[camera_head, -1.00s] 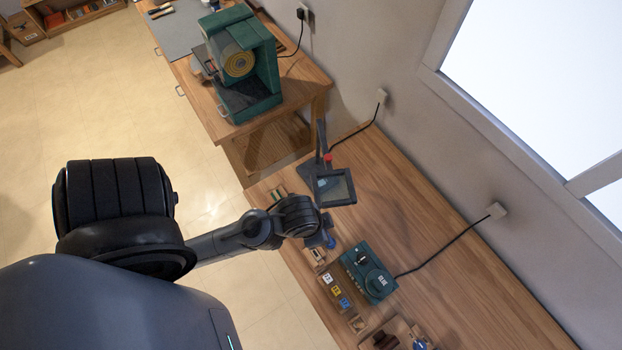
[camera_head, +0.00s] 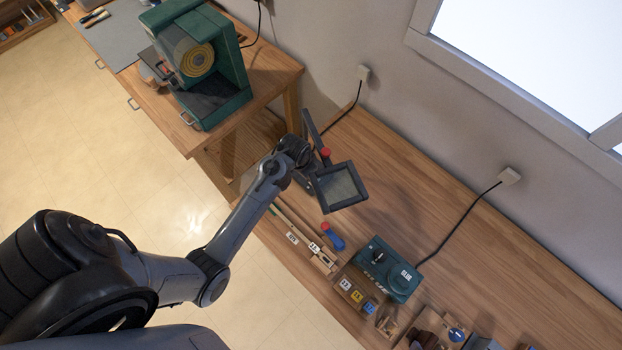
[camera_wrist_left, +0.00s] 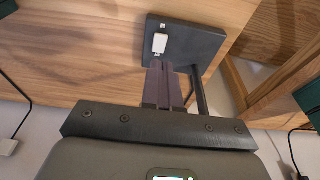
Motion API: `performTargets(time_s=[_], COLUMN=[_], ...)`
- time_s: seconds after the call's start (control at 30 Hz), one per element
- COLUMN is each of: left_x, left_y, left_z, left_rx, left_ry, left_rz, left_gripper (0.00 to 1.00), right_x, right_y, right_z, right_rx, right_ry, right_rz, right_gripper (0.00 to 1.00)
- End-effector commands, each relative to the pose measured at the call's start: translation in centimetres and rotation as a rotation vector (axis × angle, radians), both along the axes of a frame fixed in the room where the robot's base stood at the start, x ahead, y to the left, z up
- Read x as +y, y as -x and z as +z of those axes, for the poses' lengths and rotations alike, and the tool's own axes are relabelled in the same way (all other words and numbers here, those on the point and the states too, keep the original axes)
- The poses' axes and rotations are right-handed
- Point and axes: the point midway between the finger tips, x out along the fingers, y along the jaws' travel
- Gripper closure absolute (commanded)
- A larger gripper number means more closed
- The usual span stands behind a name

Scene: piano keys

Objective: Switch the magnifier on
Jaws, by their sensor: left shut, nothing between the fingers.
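The magnifier (camera_head: 340,187) stands on the bench, with a dark square-framed lens, an arm and a red knob (camera_head: 325,152). Its base is mostly hidden by my left wrist in the head view. In the left wrist view the dark square base (camera_wrist_left: 205,43) shows a small white switch (camera_wrist_left: 160,43) between two light marks. My left gripper (camera_wrist_left: 162,66) is shut and empty. Its fingertips point at the base, just beside the switch in the picture; I cannot tell whether they touch. My right gripper is not in view.
A green machine (camera_head: 200,62) stands on another table. The magnifier's post (camera_wrist_left: 200,92) rises close beside my fingers. The bench toward the wall is clear.

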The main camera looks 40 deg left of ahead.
Motion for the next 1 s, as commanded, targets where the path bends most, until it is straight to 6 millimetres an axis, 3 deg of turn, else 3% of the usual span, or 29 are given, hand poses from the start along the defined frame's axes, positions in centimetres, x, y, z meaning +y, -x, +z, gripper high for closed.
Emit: performTargets(time_s=[0.57, 0.77, 1.0], left_x=[0.0, 0.0, -0.1], left_y=[-0.8, -1.2, -2.0], left_z=[-0.3, -2.2, -6.0], left_rx=[-0.007, -0.005, -0.005], left_ry=[0.006, 0.006, 0.006], left_rz=[0.003, 0.003, 0.003], left_gripper=[1.0, 1.0, 1.0], right_x=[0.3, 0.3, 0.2], right_y=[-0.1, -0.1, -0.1], right_z=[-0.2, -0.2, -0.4], right_rx=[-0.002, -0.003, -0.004], right_ry=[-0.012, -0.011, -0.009], right_rz=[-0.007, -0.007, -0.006], right_gripper=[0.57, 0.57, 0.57])
